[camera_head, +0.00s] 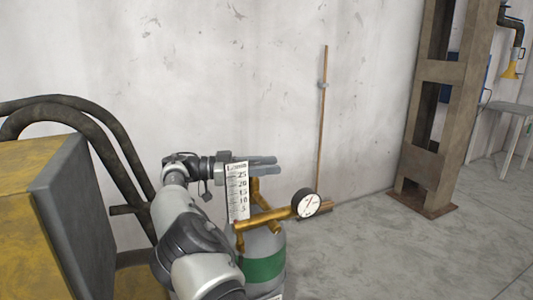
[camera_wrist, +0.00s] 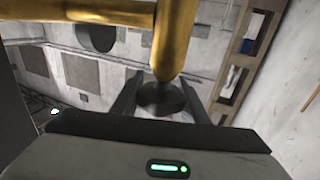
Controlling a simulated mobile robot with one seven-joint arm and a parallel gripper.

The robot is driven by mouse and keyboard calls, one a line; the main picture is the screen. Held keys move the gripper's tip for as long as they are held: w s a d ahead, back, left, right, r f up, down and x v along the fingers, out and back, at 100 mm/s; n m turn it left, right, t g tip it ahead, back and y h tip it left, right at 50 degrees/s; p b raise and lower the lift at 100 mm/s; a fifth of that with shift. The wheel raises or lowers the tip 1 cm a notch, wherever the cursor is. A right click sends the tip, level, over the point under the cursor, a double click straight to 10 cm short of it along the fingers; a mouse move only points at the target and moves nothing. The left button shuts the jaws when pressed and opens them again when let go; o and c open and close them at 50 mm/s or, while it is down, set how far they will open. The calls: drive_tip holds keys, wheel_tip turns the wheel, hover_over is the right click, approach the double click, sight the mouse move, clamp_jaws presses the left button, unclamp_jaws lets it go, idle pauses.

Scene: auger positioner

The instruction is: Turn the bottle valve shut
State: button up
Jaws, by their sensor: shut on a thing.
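The bottle (camera_head: 263,268) is a grey cylinder with a green band, standing low in the middle of the head view, partly behind my arm. A brass fitting (camera_head: 272,215) sits on top of it. In the wrist view, the bottle valve (camera_wrist: 160,100) is a dark round knob at the end of a brass stem (camera_wrist: 172,40). My gripper (camera_head: 274,165) is level above the brass fitting in the head view, its fingers pointing right. In the wrist view its fingers are on both sides of the knob, shut on it. The knob is hidden by the fingers in the head view.
A yellow and grey machine (camera_head: 40,220) with dark hoses (camera_head: 105,125) stands at left. A thin copper rod (camera_head: 322,120) rises near the wall. The floor (camera_head: 400,255) at right is clear.

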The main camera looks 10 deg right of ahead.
drive_tip(key=shift+s+m+g+p, duration=0.15)
drive_tip(key=shift+m+g+p, duration=0.35)
drive_tip(key=shift+g+p, duration=0.55)
drive_tip(key=shift+t, duration=0.25)
drive_tip(key=o, duration=1.1)
drive_tip(key=shift+c, duration=0.2)
wheel_tip(320, 180, up, 10)
drive_tip(key=p, duration=0.6)
drive_tip(key=shift+p, duration=0.3)
drive_tip(key=shift+c, duration=0.2)
